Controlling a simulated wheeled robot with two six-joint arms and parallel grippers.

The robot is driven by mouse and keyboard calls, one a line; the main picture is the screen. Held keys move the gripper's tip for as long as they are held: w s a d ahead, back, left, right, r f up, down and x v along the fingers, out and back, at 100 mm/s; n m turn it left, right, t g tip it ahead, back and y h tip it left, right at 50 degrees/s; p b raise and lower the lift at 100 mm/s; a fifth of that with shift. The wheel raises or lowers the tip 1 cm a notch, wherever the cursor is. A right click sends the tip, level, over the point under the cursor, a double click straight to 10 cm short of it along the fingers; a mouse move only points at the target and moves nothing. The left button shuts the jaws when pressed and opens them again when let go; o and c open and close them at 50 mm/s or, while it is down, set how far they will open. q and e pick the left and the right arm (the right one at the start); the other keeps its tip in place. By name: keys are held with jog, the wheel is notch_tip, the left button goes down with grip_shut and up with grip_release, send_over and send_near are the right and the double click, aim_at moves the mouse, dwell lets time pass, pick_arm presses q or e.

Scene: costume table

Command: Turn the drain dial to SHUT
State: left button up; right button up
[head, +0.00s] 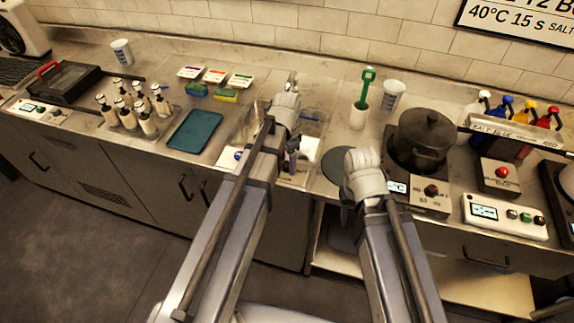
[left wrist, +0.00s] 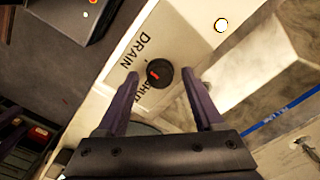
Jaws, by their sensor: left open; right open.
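The drain dial (left wrist: 158,76) is a round black knob with a red mark, on a pale panel in the left wrist view. The word DRAIN is printed on one side of it, and part of the word SHUT shows on the other. I cannot tell exactly which way the mark points. My left gripper (left wrist: 162,98) is open, its dark fingers on either side of the dial's line and apart from it. In the head view my left gripper (head: 291,158) is over the sink area, hiding the dial. My right gripper (head: 362,168) is over the counter; its fingers are hidden behind its wrist.
The sink (head: 312,118) lies around my left gripper. A teal mat (head: 195,131) and several pump bottles (head: 147,122) are to the left. A dark pot (head: 424,138), a control box (head: 503,215) and a red-button box (head: 499,177) stand to the right.

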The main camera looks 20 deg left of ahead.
pick_arm(q)
grip_shut()
dwell(0.6)
